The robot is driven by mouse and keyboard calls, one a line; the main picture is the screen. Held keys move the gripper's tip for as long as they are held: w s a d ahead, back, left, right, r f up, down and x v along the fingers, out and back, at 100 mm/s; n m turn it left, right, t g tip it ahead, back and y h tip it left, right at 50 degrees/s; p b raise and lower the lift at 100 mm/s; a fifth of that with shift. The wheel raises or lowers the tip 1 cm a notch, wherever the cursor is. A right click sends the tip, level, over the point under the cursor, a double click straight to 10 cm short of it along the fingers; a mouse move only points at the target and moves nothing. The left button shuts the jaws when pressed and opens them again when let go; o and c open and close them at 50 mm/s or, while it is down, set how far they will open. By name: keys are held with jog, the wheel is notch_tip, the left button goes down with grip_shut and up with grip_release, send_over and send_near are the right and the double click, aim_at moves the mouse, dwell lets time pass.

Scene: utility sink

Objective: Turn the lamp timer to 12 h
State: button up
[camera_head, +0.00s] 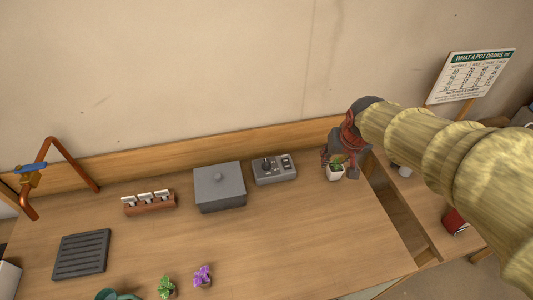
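A small grey control panel (274,169) lies on the counter against the back ledge. It carries a black dial (267,165) at its left and small dark switches at its right. Its markings are too small to read, so I cannot tell the dial's setting or confirm that it is the lamp timer. My gripper (336,160), dark grey and red, is right of the panel and apart from it.
A grey box (219,188) with a small round knob on top stands just left of the panel. A rack of white labels (149,203), a dark slatted tray (82,254) and a copper tap (50,165) are further left. Small plants (203,276) stand in front. The counter's middle is clear.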

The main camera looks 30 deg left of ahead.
jog(key=w+a+f+n+p, duration=0.1)
jog(key=w+a+f+p, duration=0.2)
jog(key=a, duration=0.7)
jog(key=n+g+p, duration=0.1)
jog(key=n+p, duration=0.1)
send_near(267, 162)
jog(key=f, duration=0.2)
jog(key=shift+y, duration=0.4)
jog(key=x, duration=0.6)
jog(key=shift+w+a+f+b, duration=0.15)
jog(key=shift+w+f+b, duration=0.05)
jog(key=shift+w+b, duration=0.2)
jog(key=shift+c, duration=1)
jog(key=shift+s, duration=0.1)
grip_shut()
